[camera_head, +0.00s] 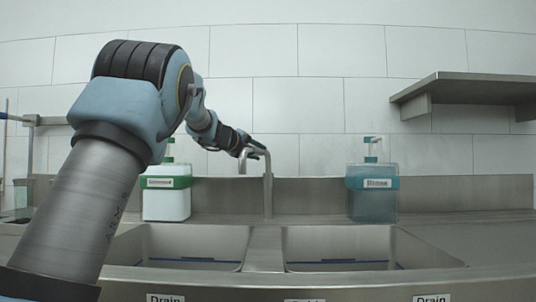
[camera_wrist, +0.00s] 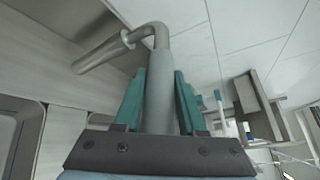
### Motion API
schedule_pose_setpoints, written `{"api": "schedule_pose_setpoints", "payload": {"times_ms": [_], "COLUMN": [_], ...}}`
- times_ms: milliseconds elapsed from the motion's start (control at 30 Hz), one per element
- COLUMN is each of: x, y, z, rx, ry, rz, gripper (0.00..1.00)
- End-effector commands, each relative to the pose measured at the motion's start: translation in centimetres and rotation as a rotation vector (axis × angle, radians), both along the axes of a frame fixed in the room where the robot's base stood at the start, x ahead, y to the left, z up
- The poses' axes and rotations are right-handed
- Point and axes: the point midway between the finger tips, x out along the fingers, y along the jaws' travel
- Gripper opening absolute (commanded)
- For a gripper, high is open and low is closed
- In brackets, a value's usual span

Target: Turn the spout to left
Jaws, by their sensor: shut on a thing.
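The metal spout (camera_head: 243,161) sits atop the upright faucet post (camera_head: 267,190) between the two basins. In the head view it bends to the left, with its short end above the left basin's back edge. My gripper (camera_head: 254,150) reaches it from the left, at the top of the faucet. In the wrist view, the grey spout pipe (camera_wrist: 158,70) runs between the two teal fingers of my gripper (camera_wrist: 159,88), which are shut on it. The pipe bends near the top of that view and meets a thicker metal tube (camera_wrist: 100,55). The fingers partly hide the spout in the head view.
The left basin (camera_head: 190,243) and right basin (camera_head: 345,245) lie in front. A white-filled dispenser (camera_head: 166,204) stands left of the faucet, close under my arm. A blue rinse dispenser (camera_head: 372,204) stands to the right. A metal shelf (camera_head: 465,88) is on the wall at upper right.

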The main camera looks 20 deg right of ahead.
Motion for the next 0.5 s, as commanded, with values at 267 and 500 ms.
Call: {"api": "schedule_pose_setpoints", "payload": {"times_ms": [267, 500], "x": [2.9, 4.8], "y": [2.6, 3.7], "z": [0.7, 0.9], "rx": [0.001, 0.001], "ry": [0.004, 0.003], "rz": [-0.231, -0.39], "gripper": [0.0, 0.0]}}
